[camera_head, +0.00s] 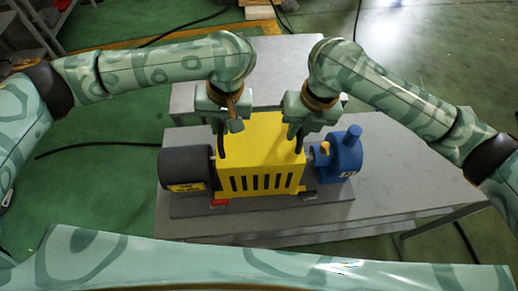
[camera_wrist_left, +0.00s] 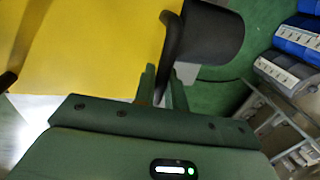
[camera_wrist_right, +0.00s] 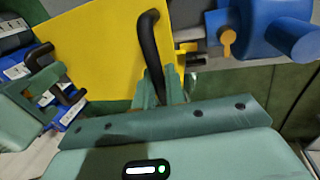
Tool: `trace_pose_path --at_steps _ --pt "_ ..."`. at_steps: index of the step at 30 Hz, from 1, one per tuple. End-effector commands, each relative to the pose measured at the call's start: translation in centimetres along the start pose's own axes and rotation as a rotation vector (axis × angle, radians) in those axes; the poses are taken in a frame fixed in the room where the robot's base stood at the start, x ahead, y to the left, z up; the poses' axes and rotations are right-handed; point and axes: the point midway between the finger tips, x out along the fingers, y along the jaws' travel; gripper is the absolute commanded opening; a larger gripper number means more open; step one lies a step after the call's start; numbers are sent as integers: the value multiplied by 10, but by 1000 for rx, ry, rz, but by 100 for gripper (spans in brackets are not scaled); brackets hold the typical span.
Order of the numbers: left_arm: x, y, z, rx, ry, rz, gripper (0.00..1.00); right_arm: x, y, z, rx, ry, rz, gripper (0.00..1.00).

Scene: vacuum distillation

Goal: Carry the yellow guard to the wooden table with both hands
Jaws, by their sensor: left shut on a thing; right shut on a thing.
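The yellow guard (camera_head: 265,150) is a box with dark slots in its front, between a dark motor (camera_head: 184,165) and a blue pump (camera_head: 345,155). Whether it rests on the grey base plate or is slightly raised, I cannot tell. My left gripper (camera_head: 222,138) is shut on the guard's left black handle, which shows in the left wrist view (camera_wrist_left: 171,38). My right gripper (camera_head: 299,136) is shut on its right black handle, seen in the right wrist view (camera_wrist_right: 149,45). The guard's yellow face fills much of both wrist views. I cannot clearly make out a wooden table.
The motor and pump stand close on either side of the guard, on a grey table (camera_head: 400,170). A small red piece (camera_head: 219,203) lies at the base plate's front edge. Shelving with blue bins (camera_wrist_left: 298,45) stands off to the side. Green floor is open at left.

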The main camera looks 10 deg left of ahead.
Motion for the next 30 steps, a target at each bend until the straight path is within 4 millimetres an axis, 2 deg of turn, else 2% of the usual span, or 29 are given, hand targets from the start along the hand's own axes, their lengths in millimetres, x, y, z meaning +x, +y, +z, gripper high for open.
trace_pose_path --at_steps 8,14,30 --pt "-6 -2 -1 -1 5 -1 0 -6 0 1 1 -5 -4 0" --pt "-24 -6 -1 -3 10 0 0 -24 3 1 0 -10 -5 0" --pt "-111 -23 -2 -7 37 3 0 -109 20 0 -2 -30 -9 0"
